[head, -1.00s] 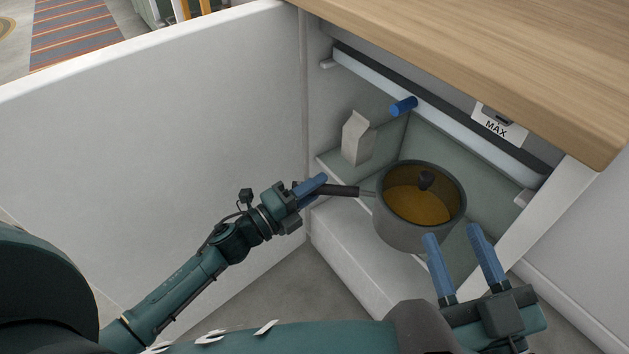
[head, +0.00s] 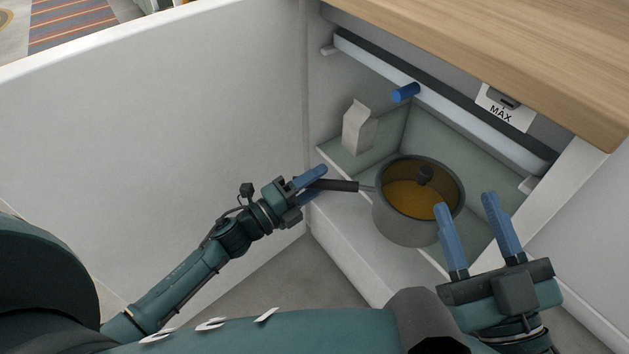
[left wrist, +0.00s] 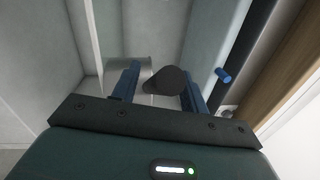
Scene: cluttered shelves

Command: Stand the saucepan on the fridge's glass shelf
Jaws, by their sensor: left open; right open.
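The grey saucepan (head: 404,228) with an orange-brown inside and a dark knob is upright at the front of the fridge's pale green glass shelf (head: 366,160). Its base hides the shelf's front edge there. Its dark handle (head: 338,185) points left. My left gripper (head: 312,187) is open, with its fingers at the handle's end. In the left wrist view the handle's round end (left wrist: 167,80) shows between the spread blue fingers.
A pale carton (head: 358,128) stands on the shelf behind and left of the pan. A blue cylinder (head: 405,92) sits at the upper rail. The open white door (head: 160,120) is on the left and the wooden worktop (head: 500,45) overhangs above.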

